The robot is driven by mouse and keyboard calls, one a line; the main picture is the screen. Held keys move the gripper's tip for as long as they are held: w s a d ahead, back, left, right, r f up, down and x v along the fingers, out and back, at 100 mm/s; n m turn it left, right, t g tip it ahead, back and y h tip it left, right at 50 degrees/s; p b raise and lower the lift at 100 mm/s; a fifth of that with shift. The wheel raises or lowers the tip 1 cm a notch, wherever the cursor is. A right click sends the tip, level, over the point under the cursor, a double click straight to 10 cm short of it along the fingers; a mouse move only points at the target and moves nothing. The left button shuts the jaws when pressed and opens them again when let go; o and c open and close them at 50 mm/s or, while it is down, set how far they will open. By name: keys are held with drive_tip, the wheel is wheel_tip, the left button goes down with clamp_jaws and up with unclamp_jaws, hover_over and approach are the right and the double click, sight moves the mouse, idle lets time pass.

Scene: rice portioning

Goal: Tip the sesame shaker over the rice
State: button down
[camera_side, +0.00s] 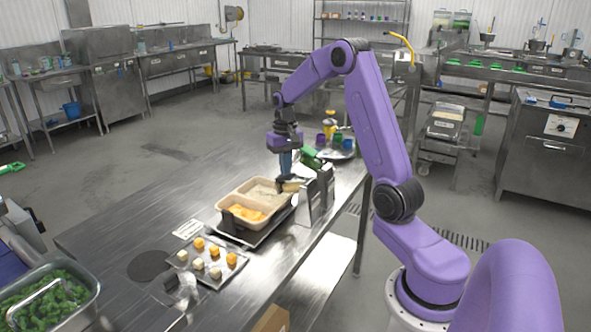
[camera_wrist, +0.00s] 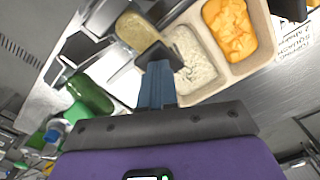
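The tray's rice compartment (camera_side: 262,191) is pale and flecked; it also shows in the wrist view (camera_wrist: 192,60). Beside it is a compartment of orange pieces (camera_side: 246,212), seen at the upper right of the wrist view (camera_wrist: 230,28). My gripper (camera_side: 284,181) is low at the rice end of the tray, its dark fingers (camera_wrist: 145,68) partly in front of the rice. The tan sesame shaker (camera_side: 293,186) is at the fingertips, looking tipped onto its side, and shows beyond them in the wrist view (camera_wrist: 137,32). The fingers seem closed on it; the contact is partly hidden.
A green bottle (camera_wrist: 90,94) lies close to my gripper, among metal holders (camera_side: 318,193). A plate with coloured cups (camera_side: 341,149) stands behind. A small tray of orange and white pieces (camera_side: 207,262) and a pan of greens (camera_side: 45,300) are nearer the camera.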

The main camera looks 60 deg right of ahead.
drive_tip(key=shift+s+r, duration=0.3)
drive_tip(key=shift+r, duration=0.65)
drive_tip(key=shift+s+r, duration=0.3)
drive_tip(key=shift+r, duration=0.7)
drive_tip(key=shift+s+r, duration=0.3)
drive_tip(key=shift+r, duration=0.65)
wheel_tip(320, 180, up, 6)
drive_tip(key=shift+f, duration=3.05)
